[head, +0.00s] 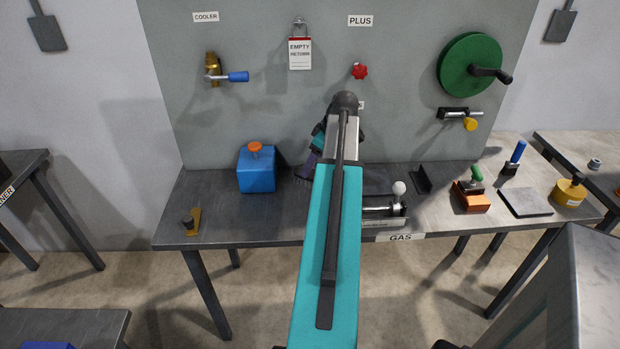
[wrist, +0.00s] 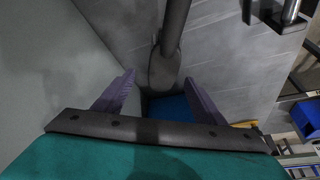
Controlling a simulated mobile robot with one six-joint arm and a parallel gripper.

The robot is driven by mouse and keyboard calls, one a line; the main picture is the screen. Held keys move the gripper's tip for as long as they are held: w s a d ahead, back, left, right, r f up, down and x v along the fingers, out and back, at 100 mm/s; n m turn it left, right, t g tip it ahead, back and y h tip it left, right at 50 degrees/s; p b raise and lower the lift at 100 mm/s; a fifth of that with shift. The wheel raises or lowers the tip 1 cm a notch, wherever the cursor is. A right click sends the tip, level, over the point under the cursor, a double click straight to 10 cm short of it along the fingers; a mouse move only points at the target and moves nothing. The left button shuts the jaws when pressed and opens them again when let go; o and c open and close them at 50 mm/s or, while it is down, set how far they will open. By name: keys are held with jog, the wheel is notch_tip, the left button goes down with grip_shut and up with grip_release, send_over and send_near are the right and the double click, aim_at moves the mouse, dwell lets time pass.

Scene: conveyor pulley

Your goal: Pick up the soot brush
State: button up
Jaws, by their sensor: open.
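A tool with a blue handle (head: 517,152) and a dark foot stands at the right back of the bench in the head view. It looks most like the soot brush, but it is small and I cannot be sure. My gripper (head: 310,165) is far to its left, above the bench beside the blue box (head: 257,172), and partly hidden by my arm. In the wrist view my gripper (wrist: 160,95) has its two purple fingers apart. A dark rod with a rounded end (wrist: 163,72) shows between or beyond them; I cannot tell what it is. The blue box lies beyond the fingers.
An orange block with a green handle (head: 471,196), a flat grey plate (head: 526,202) and a yellow round container (head: 569,192) are at the right. A metal cylinder fixture (head: 381,207) is beside my arm. The back panel (head: 250,110) carries valves and a green wheel.

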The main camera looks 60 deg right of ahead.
jog(key=shift+f, duration=0.15)
jog(key=shift+a+p+x, duration=0.2)
jog(key=shift+p+x, duration=0.4)
jog(key=shift+x, duration=1.85)
jog(key=c, duration=1.3)
